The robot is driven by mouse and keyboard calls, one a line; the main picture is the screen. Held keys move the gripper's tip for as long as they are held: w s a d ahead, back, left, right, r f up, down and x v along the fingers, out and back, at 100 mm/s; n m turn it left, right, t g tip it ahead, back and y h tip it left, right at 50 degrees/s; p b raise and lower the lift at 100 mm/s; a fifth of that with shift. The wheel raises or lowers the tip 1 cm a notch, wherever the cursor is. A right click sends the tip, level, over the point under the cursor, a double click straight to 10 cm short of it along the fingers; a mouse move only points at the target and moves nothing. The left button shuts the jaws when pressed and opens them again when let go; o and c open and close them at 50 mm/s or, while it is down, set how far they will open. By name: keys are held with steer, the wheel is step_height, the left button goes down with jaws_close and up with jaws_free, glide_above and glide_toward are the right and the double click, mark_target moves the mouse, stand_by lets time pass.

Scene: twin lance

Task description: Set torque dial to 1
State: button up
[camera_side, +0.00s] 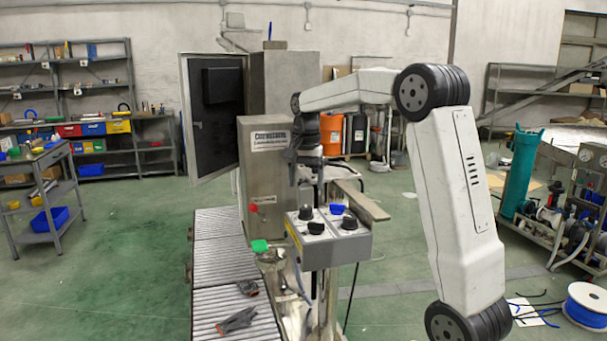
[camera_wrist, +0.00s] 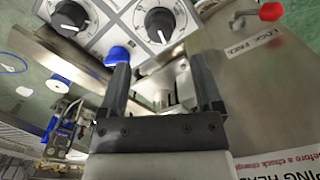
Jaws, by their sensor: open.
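A grey control box (camera_side: 335,252) carries black dials on its sloped white-plated top: one at the back left (camera_side: 306,212), one at the front (camera_side: 316,228) and one at the right (camera_side: 349,222). I cannot read which is the torque dial. In the wrist view, one black dial (camera_wrist: 160,25) with a white pointer line sits on a white scale plate ahead of the fingers, and another dial (camera_wrist: 69,18) is at the upper left. The scale figures are too small to read. My gripper (camera_wrist: 158,75) is open and empty; in the side view it hangs above the box (camera_side: 308,172).
A blue cup-like piece (camera_wrist: 117,55) is close to the left finger. A steel cabinet (camera_side: 265,185) with a red knob (camera_side: 253,208) stands left of the box.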

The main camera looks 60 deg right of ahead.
mark_target(306, 207)
steer(key=shift+f, duration=3.55)
jaws_close()
steer(key=shift+n, duration=0.4)
steer(key=n, duration=0.9)
jaws_free()
